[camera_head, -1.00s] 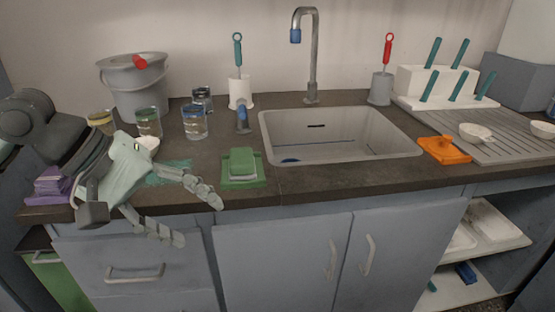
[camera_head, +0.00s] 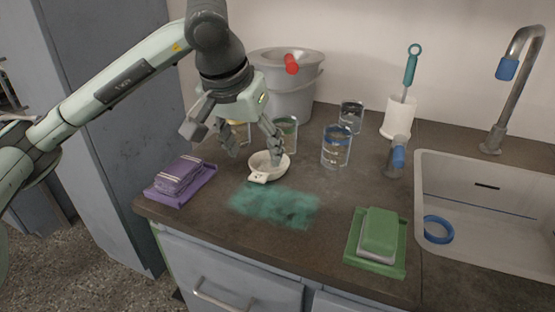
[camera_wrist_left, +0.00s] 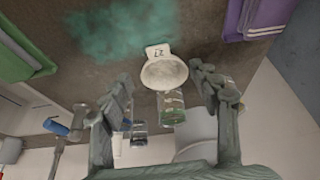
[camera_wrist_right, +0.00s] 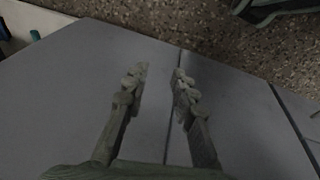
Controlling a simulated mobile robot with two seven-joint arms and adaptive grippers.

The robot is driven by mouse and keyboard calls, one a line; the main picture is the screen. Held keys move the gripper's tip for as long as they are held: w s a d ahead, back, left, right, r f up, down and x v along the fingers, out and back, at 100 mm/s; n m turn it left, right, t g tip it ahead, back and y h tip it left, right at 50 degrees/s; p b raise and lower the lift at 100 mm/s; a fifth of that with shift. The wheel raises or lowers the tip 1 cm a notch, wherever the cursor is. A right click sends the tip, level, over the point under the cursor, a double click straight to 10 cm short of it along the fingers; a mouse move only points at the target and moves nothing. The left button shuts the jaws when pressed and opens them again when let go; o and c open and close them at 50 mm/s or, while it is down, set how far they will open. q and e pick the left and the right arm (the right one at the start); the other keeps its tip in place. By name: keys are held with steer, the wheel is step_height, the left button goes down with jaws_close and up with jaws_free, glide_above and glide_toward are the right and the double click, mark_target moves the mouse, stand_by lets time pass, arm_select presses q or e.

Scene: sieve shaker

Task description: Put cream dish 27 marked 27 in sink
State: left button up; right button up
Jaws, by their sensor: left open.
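The cream dish (camera_head: 268,162) sits upright on the dark counter, behind a teal smear. Its tab carries a mark that looks like 27, seen upside down in the left wrist view (camera_wrist_left: 160,72). My left gripper (camera_head: 253,153) is open and points down over the dish. One finger is on each side, and I cannot tell whether they touch it. The sink (camera_head: 480,225) is at the right, with a blue ring (camera_head: 438,229) inside. My right gripper (camera_wrist_right: 160,74) is open and empty in front of grey cabinet fronts.
Glass beakers (camera_head: 336,147) and a grey bucket (camera_head: 290,100) stand behind the dish. Purple cloths (camera_head: 180,177) lie left.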

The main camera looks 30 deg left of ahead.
mark_target(261, 174)
arm_select(q)
steer(key=shift+w+f, duration=0.1)
steer(key=shift+f, duration=0.75)
steer(key=x, duration=0.5)
steer(key=shift+w+p, duration=0.1)
steer(key=shift+p, duration=0.25)
arm_select(e)
steer(key=shift+s+d+f, duration=0.1)
steer(key=shift+s+f, duration=0.5)
steer(key=shift+f, duration=0.35)
arm_select(q)
steer(key=shift+c, duration=0.5)
jaws_close()
